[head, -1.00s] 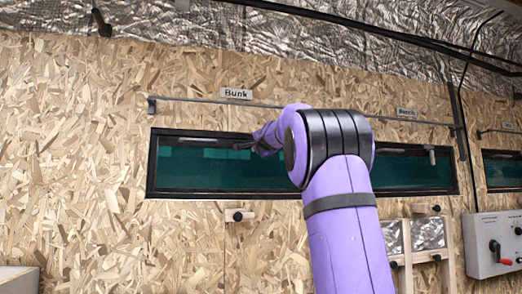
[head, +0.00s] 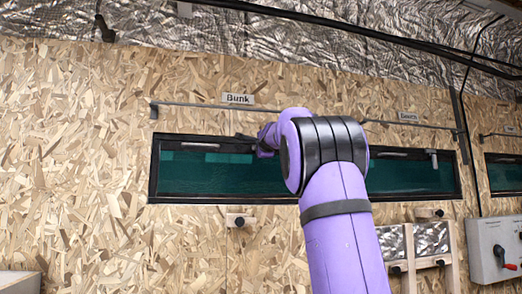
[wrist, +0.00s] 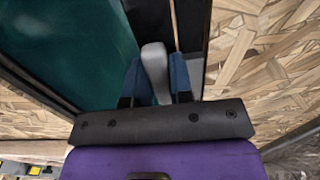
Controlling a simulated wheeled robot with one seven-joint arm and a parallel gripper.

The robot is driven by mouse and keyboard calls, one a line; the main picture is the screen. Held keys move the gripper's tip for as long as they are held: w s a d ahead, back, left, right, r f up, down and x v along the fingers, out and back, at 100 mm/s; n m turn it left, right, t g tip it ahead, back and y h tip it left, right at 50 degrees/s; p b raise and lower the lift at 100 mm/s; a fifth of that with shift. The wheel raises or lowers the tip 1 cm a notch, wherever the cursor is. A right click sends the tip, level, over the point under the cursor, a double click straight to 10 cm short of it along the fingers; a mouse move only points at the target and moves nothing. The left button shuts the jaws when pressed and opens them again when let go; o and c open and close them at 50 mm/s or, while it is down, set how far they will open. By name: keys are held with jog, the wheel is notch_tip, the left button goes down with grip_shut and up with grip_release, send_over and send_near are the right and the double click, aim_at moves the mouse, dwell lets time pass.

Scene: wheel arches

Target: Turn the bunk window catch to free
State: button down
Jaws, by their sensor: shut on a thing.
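The bunk window (head: 205,172) is a long dark-framed pane with greenish glass, under a "Bunk" label (head: 238,99). My gripper (wrist: 155,82) is at the top edge of this window, mostly hidden behind my purple arm in the head view. In the wrist view, a grey lever, the window catch (wrist: 154,62), stands between my two blue fingers, which are shut on it. The catch lies beside the dark frame and points along my fingers. Its pivot is hidden in both views.
A similar grey catch (head: 432,157) shows on the window part to the right. A thin rail (head: 190,104) runs above the windows. A grey switch box (head: 495,245) is at far right.

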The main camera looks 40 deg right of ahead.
jog(key=c, duration=1)
grip_release()
jog(key=v, duration=1)
jog(key=shift+s, duration=0.35)
jog(key=shift+a, duration=0.15)
